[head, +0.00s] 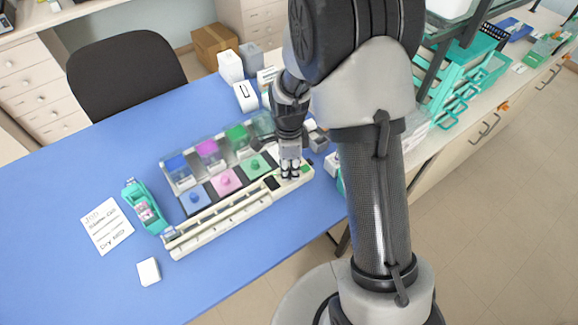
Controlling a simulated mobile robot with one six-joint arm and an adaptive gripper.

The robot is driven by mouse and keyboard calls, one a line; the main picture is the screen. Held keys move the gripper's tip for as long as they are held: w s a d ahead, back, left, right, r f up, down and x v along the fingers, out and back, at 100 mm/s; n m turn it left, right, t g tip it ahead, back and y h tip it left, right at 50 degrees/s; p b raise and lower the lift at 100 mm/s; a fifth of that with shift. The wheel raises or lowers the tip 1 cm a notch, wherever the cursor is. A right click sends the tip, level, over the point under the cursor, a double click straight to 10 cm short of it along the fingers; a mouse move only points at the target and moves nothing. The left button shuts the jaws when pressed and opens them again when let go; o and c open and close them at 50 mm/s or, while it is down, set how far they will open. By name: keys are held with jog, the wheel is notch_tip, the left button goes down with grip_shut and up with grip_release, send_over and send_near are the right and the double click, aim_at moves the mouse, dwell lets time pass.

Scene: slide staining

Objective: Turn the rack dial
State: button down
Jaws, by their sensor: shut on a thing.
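The long cream staining rack (215,233) lies on the blue table, with several coloured jars behind its rail. The blue (194,200), pink (226,181) and green (256,164) square stations each have a knob on top. My gripper (290,174) points down at the right end of the rack. Its fingers are shut on a small part there, which I take to be the rack dial; the fingers hide nearly all of it. Which way the dial points cannot be seen.
A teal slide holder (146,208), a written note (107,226) and a small white block (148,271) lie left of the rack. The front left of the table (70,280) is clear.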

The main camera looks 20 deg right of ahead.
jog(key=shift+m, duration=0.6)
jog(key=c, duration=1.4)
grip_release()
jog(key=shift+o, duration=0.2)
notch_tip(320, 180, up, 12)
jog(key=shift+w, duration=0.25)
jog(key=shift+d, duration=0.1)
